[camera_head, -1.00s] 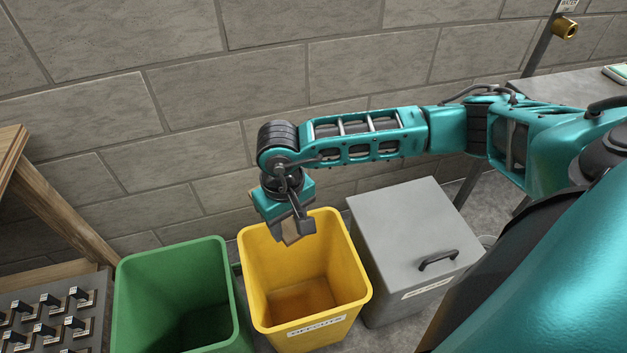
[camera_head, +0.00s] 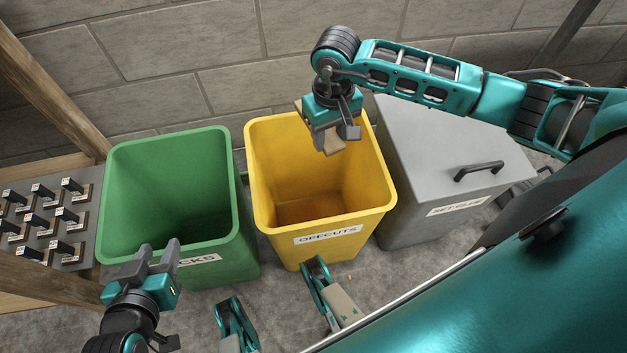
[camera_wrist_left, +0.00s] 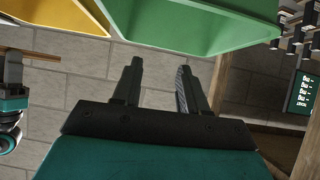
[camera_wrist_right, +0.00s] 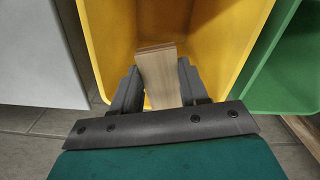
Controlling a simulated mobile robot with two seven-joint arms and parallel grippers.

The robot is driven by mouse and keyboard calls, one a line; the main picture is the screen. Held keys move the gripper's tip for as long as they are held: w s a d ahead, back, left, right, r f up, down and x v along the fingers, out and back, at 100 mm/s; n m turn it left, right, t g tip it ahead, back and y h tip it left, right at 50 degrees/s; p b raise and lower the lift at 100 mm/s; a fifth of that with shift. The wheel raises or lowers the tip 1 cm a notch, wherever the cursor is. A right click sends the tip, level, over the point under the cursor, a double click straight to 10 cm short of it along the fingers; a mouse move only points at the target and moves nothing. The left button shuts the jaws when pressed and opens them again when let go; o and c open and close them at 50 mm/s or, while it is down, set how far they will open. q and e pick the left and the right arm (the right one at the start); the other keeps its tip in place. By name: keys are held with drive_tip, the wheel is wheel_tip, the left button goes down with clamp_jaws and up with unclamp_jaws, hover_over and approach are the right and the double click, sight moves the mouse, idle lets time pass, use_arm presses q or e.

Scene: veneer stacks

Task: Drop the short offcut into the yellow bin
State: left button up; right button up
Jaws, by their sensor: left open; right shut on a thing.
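The yellow bin (camera_head: 268,195), labelled OFFCUTS, stands open in the middle of the head view. It also fills the top of the right wrist view (camera_wrist_right: 112,40). My right gripper (camera_head: 335,138) is over the back right part of its opening, pointing down. It is shut on the short offcut (camera_wrist_right: 158,78), a pale brown wooden piece held between the fingers. My left gripper (camera_head: 158,250) is open and empty in front of the green bin.
The open green bin (camera_head: 118,190) stands left of the yellow one. A block wall (camera_head: 200,70) is close behind. At left are a wooden frame (camera_head: 45,75) and a panel with several small tagged pieces (camera_head: 85,225).

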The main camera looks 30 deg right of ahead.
wheel_tip(320, 180, down, 4)
drive_tip(key=shift+f+b, duration=0.15)
drive_tip(key=shift+b, duration=1.05)
drive_tip(key=shift+f, duration=0.3)
use_arm(q)
drive_tip(key=shift+d+f, duration=0.65)
use_arm(e)
drive_tip(key=o, duration=1.2)
drive_tip(key=shift+c, duration=0.2)
use_arm(q)
drive_tip(key=shift+w+a+h, duration=0.15)
drive_tip(key=shift+a+h, duration=0.05)
drive_tip(key=shift+h, duration=0.1)
use_arm(e)
drive_tip(key=shift+r, duration=0.1)
wheel_tip(320, 180, up, 12)
drive_tip(key=p, duration=0.3)
drive_tip(key=shift+r, duration=0.15)
use_arm(q)
drive_tip(key=shift+s+a+r, duration=0.25)
drive_tip(key=shift+a+r, duration=0.25)
drive_tip(key=shift+r, duration=0.15)
use_arm(e)
drive_tip(key=shift+r, duration=0.3)
